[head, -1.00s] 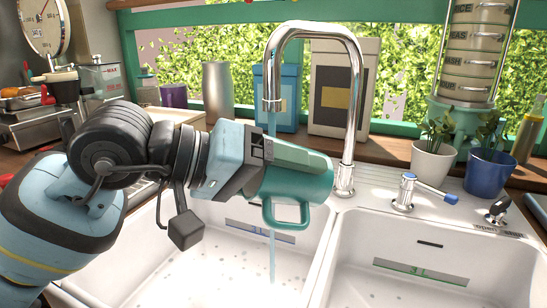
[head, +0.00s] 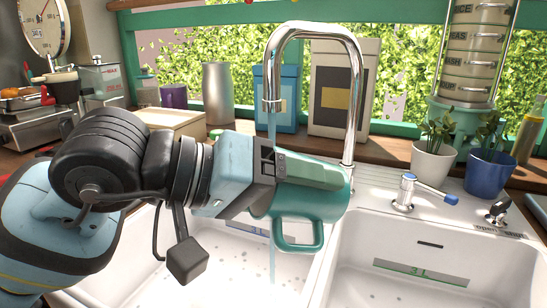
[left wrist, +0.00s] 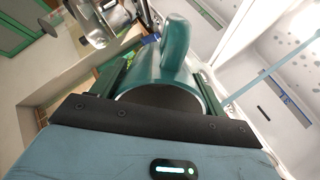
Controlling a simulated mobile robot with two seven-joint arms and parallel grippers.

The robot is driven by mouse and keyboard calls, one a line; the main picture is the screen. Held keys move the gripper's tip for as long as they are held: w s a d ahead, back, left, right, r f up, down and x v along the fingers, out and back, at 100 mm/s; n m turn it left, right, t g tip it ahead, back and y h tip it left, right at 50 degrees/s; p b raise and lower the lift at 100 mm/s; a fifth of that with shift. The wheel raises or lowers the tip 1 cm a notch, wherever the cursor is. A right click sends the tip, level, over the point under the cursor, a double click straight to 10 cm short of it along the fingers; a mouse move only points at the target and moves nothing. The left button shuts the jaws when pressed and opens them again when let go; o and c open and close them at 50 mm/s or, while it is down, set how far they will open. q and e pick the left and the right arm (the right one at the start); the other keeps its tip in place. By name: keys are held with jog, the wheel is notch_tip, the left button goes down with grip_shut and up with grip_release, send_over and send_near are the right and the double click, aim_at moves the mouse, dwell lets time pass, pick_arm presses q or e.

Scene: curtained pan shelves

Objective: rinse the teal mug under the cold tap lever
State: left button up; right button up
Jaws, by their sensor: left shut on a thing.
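The teal mug (head: 322,212) is held by my left gripper (head: 300,172), over the left sink basin. Its handle (head: 299,238) points down in the head view. In the left wrist view the mug (left wrist: 168,68) sits between the fingers, with the handle away from the palm. A thin water stream (head: 272,125) falls from the curved tap (head: 357,100). It is hidden behind my gripper and shows again below; in the left wrist view the stream (left wrist: 262,80) runs beside the mug, seemingly apart. The blue-tipped tap lever (head: 430,188) stands to the right. My right gripper is not in view.
A second, dark lever (head: 498,211) is right of the blue-tipped one. Two potted plants, in a white pot (head: 433,162) and a blue pot (head: 488,175), stand behind. The right basin (head: 420,275) is empty. Boxes and a metal cylinder (head: 217,95) line the sill.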

aim_at(316, 192)
pick_arm(q)
jog(key=shift+s+d+r+p, duration=0.35)
jog(key=shift+s+r, duration=0.15)
jog(key=shift+s, duration=0.3)
jog(key=shift+s+d+r+p, duration=0.3)
jog(key=shift+s+r, duration=0.25)
jog(key=shift+s, duration=0.2)
jog(key=shift+s+d+r+p, duration=0.35)
jog(key=shift+s+r, duration=0.15)
jog(key=shift+s, duration=0.3)
jog(key=shift+w+a, duration=0.1)
jog(key=shift+w, duration=0.05)
